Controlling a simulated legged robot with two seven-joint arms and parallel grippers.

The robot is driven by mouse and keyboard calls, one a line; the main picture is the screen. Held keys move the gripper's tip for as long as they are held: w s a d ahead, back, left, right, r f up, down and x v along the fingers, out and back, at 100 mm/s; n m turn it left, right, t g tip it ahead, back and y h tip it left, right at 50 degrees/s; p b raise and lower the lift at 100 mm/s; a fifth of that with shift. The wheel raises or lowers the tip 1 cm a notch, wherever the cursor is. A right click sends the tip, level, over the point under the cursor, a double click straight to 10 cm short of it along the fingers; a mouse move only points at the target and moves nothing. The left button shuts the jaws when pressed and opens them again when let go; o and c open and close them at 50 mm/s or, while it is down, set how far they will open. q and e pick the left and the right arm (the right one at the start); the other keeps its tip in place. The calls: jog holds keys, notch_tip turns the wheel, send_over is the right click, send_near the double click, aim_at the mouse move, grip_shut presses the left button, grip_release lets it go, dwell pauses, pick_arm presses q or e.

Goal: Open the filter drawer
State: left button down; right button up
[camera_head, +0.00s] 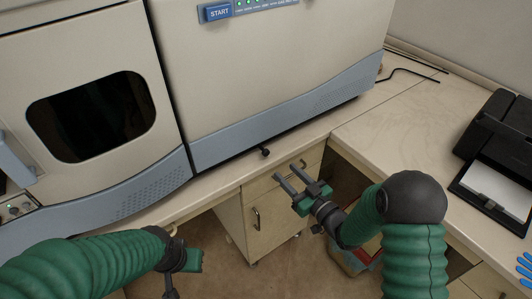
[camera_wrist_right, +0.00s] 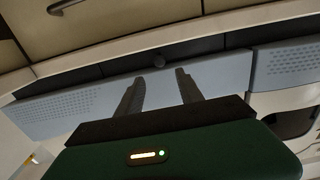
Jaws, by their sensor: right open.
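The spectrometer (camera_head: 270,70) is a large beige machine with a blue-grey lower band, standing on the bench. A small black knob (camera_head: 265,152) sticks out under its front lower edge; I take it to belong to the filter drawer, whose front I cannot make out.
A bench cabinet (camera_head: 262,212) with handles stands below the knob. The bench edge runs close under the machine. At the right are a black printer (camera_head: 500,150), a cable (camera_head: 412,72) and a blue glove (camera_head: 525,264). The right bench top between them is clear.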

aim_at(267, 154)
jog(key=x, duration=1.2)
jog(key=shift+f, duration=0.1)
jog(key=shift+c, duration=0.2)
grip_shut()
dwell(0.6)
